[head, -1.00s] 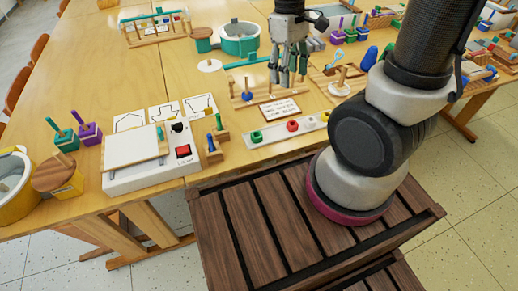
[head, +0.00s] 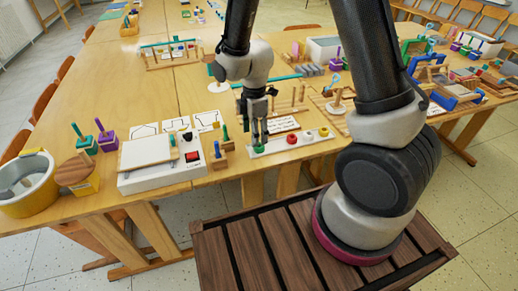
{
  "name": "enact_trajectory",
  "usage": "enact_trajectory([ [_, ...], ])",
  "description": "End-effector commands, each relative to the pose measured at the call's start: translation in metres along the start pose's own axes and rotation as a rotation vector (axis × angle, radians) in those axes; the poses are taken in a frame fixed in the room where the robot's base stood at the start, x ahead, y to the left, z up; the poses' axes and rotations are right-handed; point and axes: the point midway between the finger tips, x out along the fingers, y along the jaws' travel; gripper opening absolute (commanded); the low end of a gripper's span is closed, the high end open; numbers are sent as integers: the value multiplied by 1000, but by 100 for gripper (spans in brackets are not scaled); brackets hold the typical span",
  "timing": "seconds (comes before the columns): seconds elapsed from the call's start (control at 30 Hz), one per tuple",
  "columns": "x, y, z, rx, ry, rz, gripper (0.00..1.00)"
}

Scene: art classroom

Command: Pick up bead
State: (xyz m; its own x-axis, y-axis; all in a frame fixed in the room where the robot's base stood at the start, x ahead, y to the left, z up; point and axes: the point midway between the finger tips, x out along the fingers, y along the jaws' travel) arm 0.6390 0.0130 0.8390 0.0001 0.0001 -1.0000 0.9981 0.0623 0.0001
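A white strip (head: 307,141) near the table's front edge carries a row of beads. A green bead (head: 259,149) is at its left end, a red bead (head: 292,139) is in the middle and a yellow bead (head: 323,132) is to the right. My gripper (head: 259,141) points down at the green bead, with its fingertips just above or around it. The fingers partly cover the bead, and I cannot tell whether they touch it or how far apart they are.
A white box with a red button (head: 192,156) and small wooden stands with pegs (head: 217,156) are left of the strip. A small sign (head: 283,124) and a wooden rack (head: 290,105) are behind it. A yellow tub (head: 28,190) stands far left.

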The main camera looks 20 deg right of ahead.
Motion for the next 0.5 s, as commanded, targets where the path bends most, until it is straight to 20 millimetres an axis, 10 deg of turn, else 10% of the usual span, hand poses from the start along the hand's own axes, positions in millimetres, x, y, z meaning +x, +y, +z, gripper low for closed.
enact_trajectory([
  [0.5,59,8,2,3,0,0,57],
])
